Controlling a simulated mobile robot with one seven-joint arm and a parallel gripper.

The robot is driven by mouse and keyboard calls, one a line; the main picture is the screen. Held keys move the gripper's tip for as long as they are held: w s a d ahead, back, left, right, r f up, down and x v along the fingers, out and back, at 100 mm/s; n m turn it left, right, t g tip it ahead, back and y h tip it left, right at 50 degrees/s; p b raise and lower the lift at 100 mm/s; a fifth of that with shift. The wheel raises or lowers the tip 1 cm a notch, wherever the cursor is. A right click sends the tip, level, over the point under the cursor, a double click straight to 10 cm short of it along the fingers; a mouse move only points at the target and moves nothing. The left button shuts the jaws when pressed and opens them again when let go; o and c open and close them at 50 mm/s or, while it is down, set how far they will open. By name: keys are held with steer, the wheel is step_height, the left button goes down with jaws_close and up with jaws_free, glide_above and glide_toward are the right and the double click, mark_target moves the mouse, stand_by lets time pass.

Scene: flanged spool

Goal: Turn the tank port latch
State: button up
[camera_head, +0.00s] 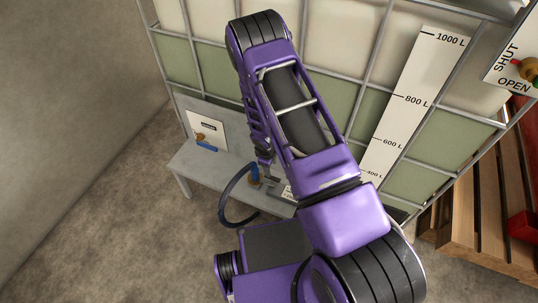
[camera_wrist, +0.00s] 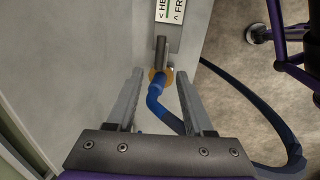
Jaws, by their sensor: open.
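A grey lever-like latch (camera_wrist: 161,52) stands at a brass-coloured round port (camera_wrist: 160,74) in the wrist view. A blue hose end (camera_wrist: 157,95) is at the port, and its hose bends away to the lower right. My gripper (camera_wrist: 160,72) is open, with one finger on each side of the port and hose end. Nothing is pinched between the fingers. I cannot tell whether either finger touches the latch. In the head view the blue hose end (camera_head: 254,175) shows beside my arm, and the latch is too small or hidden to make out.
A white label (camera_wrist: 170,11) with arrows and cut-off words lies beyond the latch. The port is on a grey bench (camera_head: 215,170) before a caged tank with a litre scale (camera_head: 412,100). A SHUT/OPEN sign (camera_head: 513,62) and wooden pallets (camera_head: 490,205) are at right. Floor at left is clear.

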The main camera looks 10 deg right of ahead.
step_height(320, 180, up, 8)
steer(key=s, duration=0.1)
steer(key=shift+s+a+f+p, duration=0.15)
steer(key=shift+a+p, duration=0.3)
